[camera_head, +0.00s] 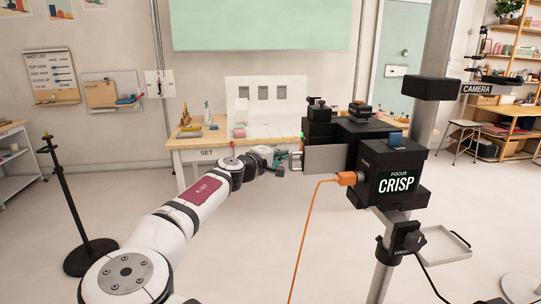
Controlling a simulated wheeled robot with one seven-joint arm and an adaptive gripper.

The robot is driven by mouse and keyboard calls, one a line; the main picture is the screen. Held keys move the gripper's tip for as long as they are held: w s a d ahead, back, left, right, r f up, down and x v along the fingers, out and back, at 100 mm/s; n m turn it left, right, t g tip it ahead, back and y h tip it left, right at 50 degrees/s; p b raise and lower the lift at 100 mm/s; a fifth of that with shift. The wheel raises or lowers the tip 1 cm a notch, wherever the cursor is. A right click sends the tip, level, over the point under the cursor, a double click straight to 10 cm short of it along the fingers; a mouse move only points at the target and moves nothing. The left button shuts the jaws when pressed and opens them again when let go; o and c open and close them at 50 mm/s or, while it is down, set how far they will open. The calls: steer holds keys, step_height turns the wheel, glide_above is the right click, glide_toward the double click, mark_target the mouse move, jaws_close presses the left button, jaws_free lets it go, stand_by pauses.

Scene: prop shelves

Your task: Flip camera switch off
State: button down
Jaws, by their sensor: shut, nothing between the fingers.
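The black film camera (345,133) stands on a grey pole right of centre. Its rear box carries a sign reading "FOCUS CRISP" (396,183). A small green spot (302,136) shows at the camera's left edge; I cannot tell whether it is a light or part of the switch. My gripper (287,160) is at the end of the white arm, just left of the camera and a grey panel (325,159) on it. It is small here and shut, with nothing visible held. I cannot make out the switch or whether my fingertips touch it.
An orange cable (309,220) hangs from an orange plug (348,178) on the camera. The table (182,155) marked "SET" stands behind my arm. A grey tray (446,244) is low right of the pole. A black stand (90,255) is at left. Floor between is mostly clear.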

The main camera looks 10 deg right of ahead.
mark_target(302, 149)
steer(key=shift+d+f, duration=0.1)
steer(key=shift+d, duration=1.05)
steer(key=shift+d+f+n+t+h, duration=0.2)
steer(key=shift+d+n+t+h, duration=0.1)
steer(key=shift+d+n, duration=0.1)
steer(key=shift+a+f+b, duration=0.1)
steer(key=shift+b, duration=0.2)
